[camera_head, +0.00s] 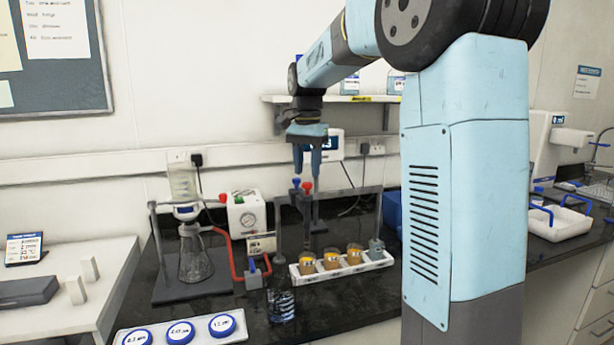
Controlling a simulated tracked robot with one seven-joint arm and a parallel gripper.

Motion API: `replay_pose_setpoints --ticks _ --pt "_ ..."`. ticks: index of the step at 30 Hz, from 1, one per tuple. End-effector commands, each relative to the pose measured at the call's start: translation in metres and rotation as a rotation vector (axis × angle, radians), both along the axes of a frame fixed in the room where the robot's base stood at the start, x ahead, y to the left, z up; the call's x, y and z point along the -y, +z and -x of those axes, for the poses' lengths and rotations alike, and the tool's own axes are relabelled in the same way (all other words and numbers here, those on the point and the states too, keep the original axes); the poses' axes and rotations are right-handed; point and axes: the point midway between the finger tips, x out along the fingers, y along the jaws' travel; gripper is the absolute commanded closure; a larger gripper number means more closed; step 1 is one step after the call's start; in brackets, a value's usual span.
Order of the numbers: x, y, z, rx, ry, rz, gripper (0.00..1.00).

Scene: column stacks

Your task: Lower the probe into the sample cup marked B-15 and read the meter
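My gripper (307,174) hangs fingers-down above the rack area. Its two fingers stand apart and I see nothing between them. Just below the fingertips are a blue knob (296,183) and a red knob (307,187) on a dark upright stand; contact is unclear. A thin dark rod (307,220), possibly the probe, hangs below them. A white rack (345,270) holds three orange-brown cups (306,263), (331,259), (354,254) and a grey piece (376,249). No B-15 mark is legible. A meter with a blue display (328,143) is partly hidden behind my gripper.
Left stand a flask (195,260) with a funnel, red tubing (232,255) and a gauge box (246,214). A glass beaker (281,304) and a tray with blue-lidded jars (181,332) are in front. My arm hides the bench's right part.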

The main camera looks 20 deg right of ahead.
Motion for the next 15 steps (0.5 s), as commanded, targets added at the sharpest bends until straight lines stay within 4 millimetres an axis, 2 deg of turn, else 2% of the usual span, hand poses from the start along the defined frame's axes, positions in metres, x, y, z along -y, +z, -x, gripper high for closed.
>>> replay_pose_setpoints --ticks 9,15 --pt "0.000 0.063 -0.001 0.004 0.000 -0.001 0.60" --pt "-0.001 0.092 -0.001 0.003 0.002 0.000 0.60"
